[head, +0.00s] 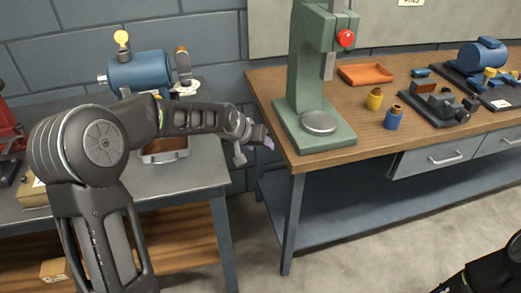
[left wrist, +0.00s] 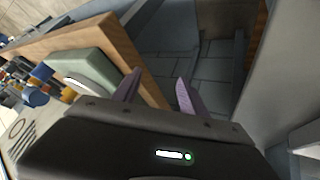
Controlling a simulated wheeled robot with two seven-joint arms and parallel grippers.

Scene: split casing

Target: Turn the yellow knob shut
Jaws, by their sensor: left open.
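A yellow knob (head: 121,37) stands on top of a blue cylindrical casing (head: 140,71) on the left grey bench in the head view. My left gripper (head: 266,140) is to the right of the casing and apart from it, over the gap between the two benches. In the left wrist view its two purple fingertips (left wrist: 158,88) are spread with nothing between them. The knob does not show in the left wrist view. My left arm hides part of the casing's lower front. My right gripper is not seen; only a dark piece of my right arm shows at the lower right.
A green press (head: 316,70) with a red knob stands at the left end of the wooden bench (head: 270,95), close to my left gripper. An orange tray (head: 366,74), a yellow jar (head: 375,98) and a blue jar (head: 394,117) stand right of it. Another blue machine (head: 483,54) is farther right.

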